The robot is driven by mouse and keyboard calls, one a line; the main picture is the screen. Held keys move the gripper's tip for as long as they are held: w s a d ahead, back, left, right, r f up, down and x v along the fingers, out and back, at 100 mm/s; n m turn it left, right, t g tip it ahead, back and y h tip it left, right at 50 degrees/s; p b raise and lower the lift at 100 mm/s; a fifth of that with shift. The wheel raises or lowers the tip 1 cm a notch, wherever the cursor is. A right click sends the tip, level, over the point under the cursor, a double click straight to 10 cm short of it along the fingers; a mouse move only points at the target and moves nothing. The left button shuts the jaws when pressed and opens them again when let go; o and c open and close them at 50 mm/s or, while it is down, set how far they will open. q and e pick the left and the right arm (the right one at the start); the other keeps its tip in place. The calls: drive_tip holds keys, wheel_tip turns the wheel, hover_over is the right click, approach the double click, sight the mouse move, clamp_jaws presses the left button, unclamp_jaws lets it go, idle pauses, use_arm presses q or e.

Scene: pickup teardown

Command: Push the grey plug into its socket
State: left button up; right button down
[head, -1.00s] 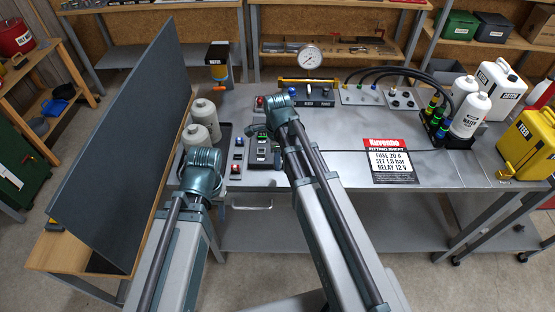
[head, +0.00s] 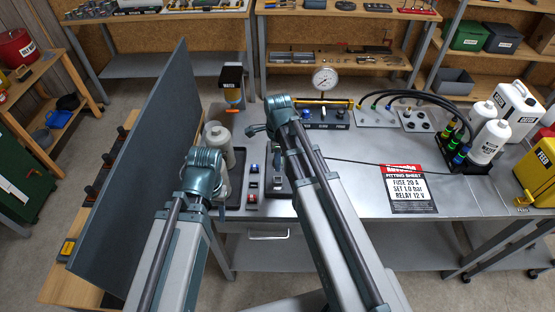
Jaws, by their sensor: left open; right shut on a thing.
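My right gripper (head: 256,130) is shut above the bench, with its hand over the back of a dark device (head: 274,182) that my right arm mostly hides. I cannot make out the grey plug; what the jaws hold is a small dark shape, too small to tell for sure. A thin black cable (head: 375,163) runs across the bench and disappears behind my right arm. The socket is not clearly visible. My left gripper (head: 205,170) is open and empty at the bench's left side, in front of pale bottles (head: 217,137); its fingertips are hard to see.
A tall dark panel (head: 135,170) stands left. Small switch blocks (head: 252,185) sit between the arms. A gauge (head: 325,80) and fitting plates (head: 376,118) are at the back. A fitting sheet (head: 408,188), hosed bottles (head: 489,141) and a yellow can (head: 540,172) are right.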

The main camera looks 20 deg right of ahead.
drive_tip(key=shift+f+b, duration=2.35)
drive_tip(key=shift+f, duration=0.15)
drive_tip(key=shift+f, duration=0.25)
drive_tip(key=shift+f+b, duration=0.65)
drive_tip(key=shift+b, duration=0.25)
drive_tip(key=shift+f+b, duration=0.45)
drive_tip(key=shift+f, duration=0.05)
